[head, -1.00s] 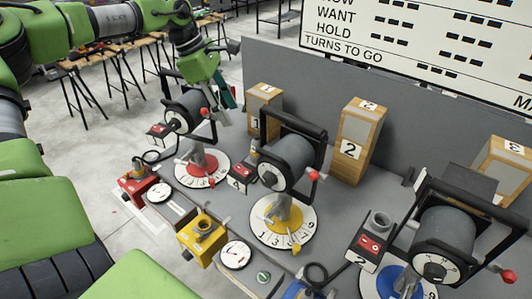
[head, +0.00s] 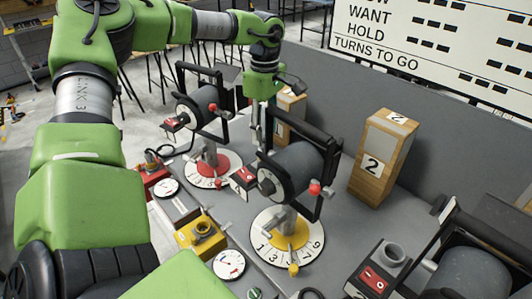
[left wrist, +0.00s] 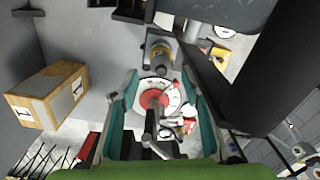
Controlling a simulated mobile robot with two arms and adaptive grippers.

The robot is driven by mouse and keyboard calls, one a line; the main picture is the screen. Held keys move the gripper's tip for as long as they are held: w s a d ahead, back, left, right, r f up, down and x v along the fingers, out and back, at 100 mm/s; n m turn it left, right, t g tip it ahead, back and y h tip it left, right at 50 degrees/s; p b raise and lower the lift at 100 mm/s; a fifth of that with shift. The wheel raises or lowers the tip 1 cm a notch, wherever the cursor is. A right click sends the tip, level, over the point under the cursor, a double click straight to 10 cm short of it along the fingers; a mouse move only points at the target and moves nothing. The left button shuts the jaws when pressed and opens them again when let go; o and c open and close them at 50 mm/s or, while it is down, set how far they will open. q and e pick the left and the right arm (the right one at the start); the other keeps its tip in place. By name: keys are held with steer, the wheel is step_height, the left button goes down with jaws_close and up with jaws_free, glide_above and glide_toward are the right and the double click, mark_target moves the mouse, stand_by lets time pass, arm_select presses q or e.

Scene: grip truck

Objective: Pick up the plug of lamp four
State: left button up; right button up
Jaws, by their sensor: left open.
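My right gripper is not in view.
Wooden block 2 (head: 382,155) stands at the bench's back, right of the gripper. Wooden block 1 (head: 290,108) is partly hidden behind my left arm; it also shows in the left wrist view (left wrist: 45,95). The yellow-dial lamp's black frame (head: 325,170) stands close in front of the gripper.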

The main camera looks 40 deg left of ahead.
arm_select(q)
steer(key=shift+s+d+f+p, duration=0.1)
steer(key=shift+f+p, duration=0.2)
steer(key=shift+f, duration=0.45)
step_height(320, 180, down, 4)
steer(key=shift+s+r+p, duration=0.1)
steer(key=shift+r+p, duration=0.15)
steer(key=shift+p, duration=0.35)
steer(key=shift+f, duration=0.35)
jaws_close()
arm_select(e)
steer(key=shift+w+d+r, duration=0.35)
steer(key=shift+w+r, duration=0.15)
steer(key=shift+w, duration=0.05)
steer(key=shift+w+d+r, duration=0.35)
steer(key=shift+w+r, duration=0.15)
